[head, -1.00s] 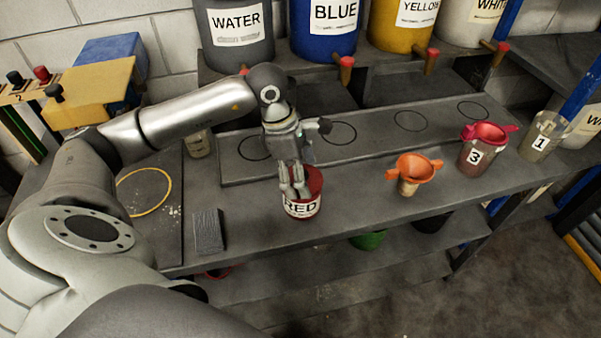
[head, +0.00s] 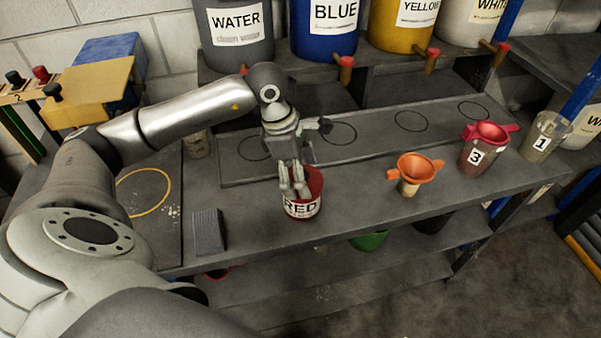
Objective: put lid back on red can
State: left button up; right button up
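The red can (head: 303,208), with a white label reading RED, stands upright on the bench near its front edge. My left gripper (head: 294,190) points down over the can's top, its fingers at or just inside the left part of the rim. The gripper and wrist cover part of the can's top, so I cannot tell whether a lid is on it or between the fingers. I see no separate red lid lying clearly on the bench. My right gripper is not in view.
A dark grey block (head: 209,232) lies left of the can. An orange funnel on a cup (head: 413,172), a container marked 3 (head: 480,153) and a container marked 1 (head: 541,138) stand to the right. Large WATER (head: 236,35) and BLUE (head: 325,30) drums stand behind. Bench between can and funnel is clear.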

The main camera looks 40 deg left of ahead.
pick_arm(q)
jog(key=o, duration=1)
jog(key=shift+r, duration=0.1)
jog(key=shift+r+p, duration=1.95)
jog(key=shift+r, duration=1.5)
grip_shut()
